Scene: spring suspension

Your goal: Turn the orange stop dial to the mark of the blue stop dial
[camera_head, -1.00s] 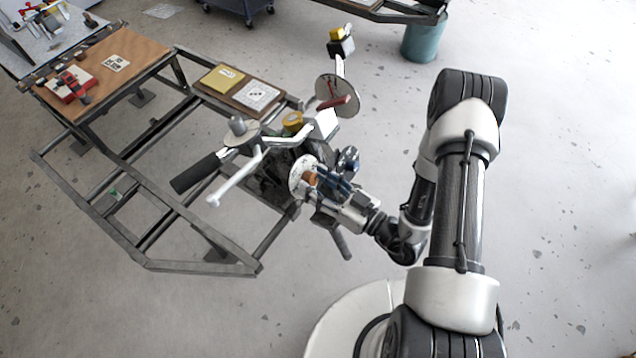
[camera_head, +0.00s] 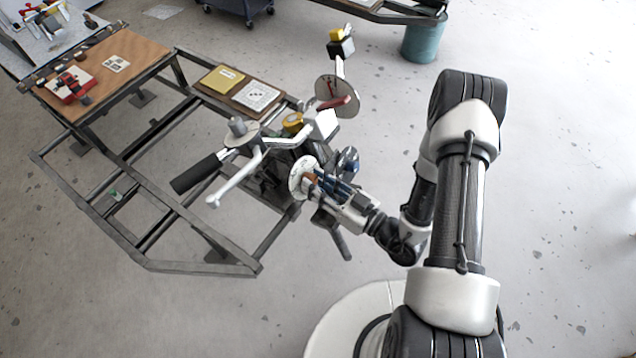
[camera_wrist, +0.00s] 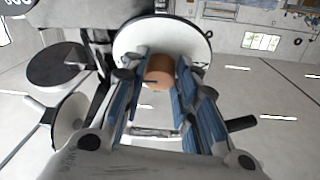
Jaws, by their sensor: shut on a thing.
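The orange stop dial (camera_wrist: 158,70) is a short orange cylinder standing out from a round white plate (camera_wrist: 198,38) in the wrist view. My gripper (camera_wrist: 160,78) has its blue-padded fingers on either side of the dial, shut on it. In the head view, the gripper (camera_head: 319,182) reaches the white plate (camera_head: 296,178) from the lower right, and its fingers hide most of the orange dial (camera_head: 310,179). A dark blue rounded part (camera_head: 348,158) beside the gripper may be the blue stop dial; I cannot tell. I cannot read the marks.
A handlebar with a black grip (camera_head: 196,174) and a silver lever (camera_head: 232,184) lies left of the plate. A round mirror-like disc (camera_head: 338,95) rises behind. A metal frame (camera_head: 190,268) extends left, with a wooden bench (camera_head: 130,72) behind.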

